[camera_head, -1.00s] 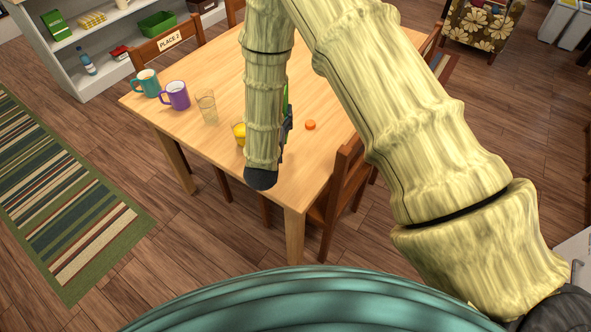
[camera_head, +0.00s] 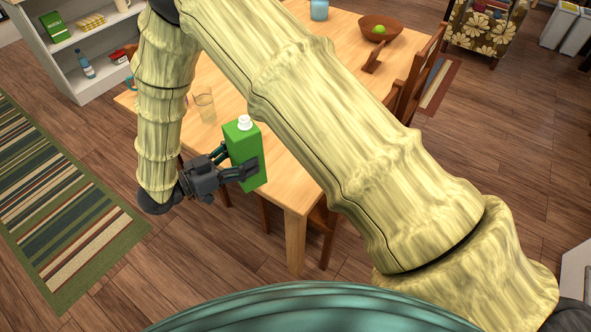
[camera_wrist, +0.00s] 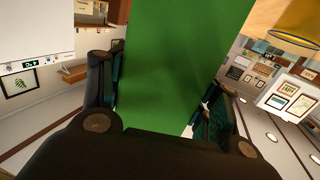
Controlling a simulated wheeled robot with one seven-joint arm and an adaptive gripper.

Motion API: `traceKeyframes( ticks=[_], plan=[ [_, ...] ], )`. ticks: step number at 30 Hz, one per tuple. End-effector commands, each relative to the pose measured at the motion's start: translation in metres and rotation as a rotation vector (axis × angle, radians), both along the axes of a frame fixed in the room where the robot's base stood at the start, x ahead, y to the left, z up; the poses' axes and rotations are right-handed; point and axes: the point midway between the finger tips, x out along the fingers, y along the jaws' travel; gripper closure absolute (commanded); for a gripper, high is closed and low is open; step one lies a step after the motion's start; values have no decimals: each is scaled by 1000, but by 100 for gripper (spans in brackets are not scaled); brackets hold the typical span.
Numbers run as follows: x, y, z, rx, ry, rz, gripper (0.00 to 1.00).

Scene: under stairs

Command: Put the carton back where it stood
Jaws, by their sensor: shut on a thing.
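The green carton (camera_head: 243,150) with a white cap is held upright by my gripper (camera_head: 240,165), its fingers on either side of it. In the head view it shows over the near left edge of the wooden table (camera_head: 296,185); the gap to the table cannot be judged. In the wrist view the carton's green face (camera_wrist: 185,65) fills the middle, between the two fingers of my gripper (camera_wrist: 165,110). The spot where the carton stood cannot be told from these frames.
A clear glass (camera_head: 205,104) stands on the table behind the carton, with mugs mostly hidden by my arm. A brown bowl with a green fruit (camera_head: 380,28) and a blue jar (camera_head: 319,9) are at the far side. Chairs (camera_head: 418,75) surround the table. A white shelf (camera_head: 95,88) stands left.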

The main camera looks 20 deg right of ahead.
Motion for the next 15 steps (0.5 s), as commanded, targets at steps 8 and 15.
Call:
traceKeyframes(
  ticks=[8,15],
  plan=[
    [3,-20,0,-2,-1,-25,96],
    [18,-65,-4,-1,-1,-25,96]
  ],
)
